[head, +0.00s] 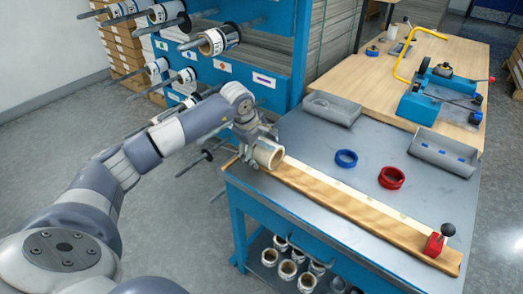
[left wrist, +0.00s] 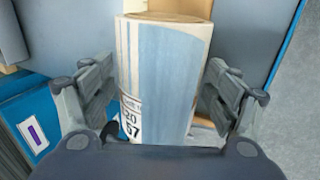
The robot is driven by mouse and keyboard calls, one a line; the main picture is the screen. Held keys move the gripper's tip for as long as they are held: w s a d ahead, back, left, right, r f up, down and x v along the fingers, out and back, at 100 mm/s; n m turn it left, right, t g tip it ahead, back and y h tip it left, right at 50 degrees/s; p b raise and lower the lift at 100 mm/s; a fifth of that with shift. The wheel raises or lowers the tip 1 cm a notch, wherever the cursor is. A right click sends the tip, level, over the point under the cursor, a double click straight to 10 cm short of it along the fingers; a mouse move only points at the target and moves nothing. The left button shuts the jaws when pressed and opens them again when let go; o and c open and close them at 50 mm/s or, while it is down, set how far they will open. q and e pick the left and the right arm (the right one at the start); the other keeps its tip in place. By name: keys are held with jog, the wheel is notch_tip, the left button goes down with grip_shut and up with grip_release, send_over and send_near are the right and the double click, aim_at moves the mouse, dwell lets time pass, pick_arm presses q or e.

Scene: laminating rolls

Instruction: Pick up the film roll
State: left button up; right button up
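The film roll (head: 268,155) is white with a brown core and sits at the left end of the wooden board, by the table's near left corner. In the left wrist view the film roll (left wrist: 165,75) shows a pale blue band and a printed label. My left gripper (head: 258,147) reaches it from the left in the head view. I cannot tell whether the roll is clear of the board. My right gripper is not in view.
The wooden board (head: 370,215) runs along the table (head: 310,140) to a red block with a black knob (head: 440,238). Blue (head: 346,158) and red rings (head: 391,177) and grey trays (head: 332,108) lie behind it. A blue rack (head: 250,85) with rolls on pegs stands behind my left arm.

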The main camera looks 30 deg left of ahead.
pick_arm(q)
jog(key=c, duration=0.8)
jog(key=shift+r, duration=0.15)
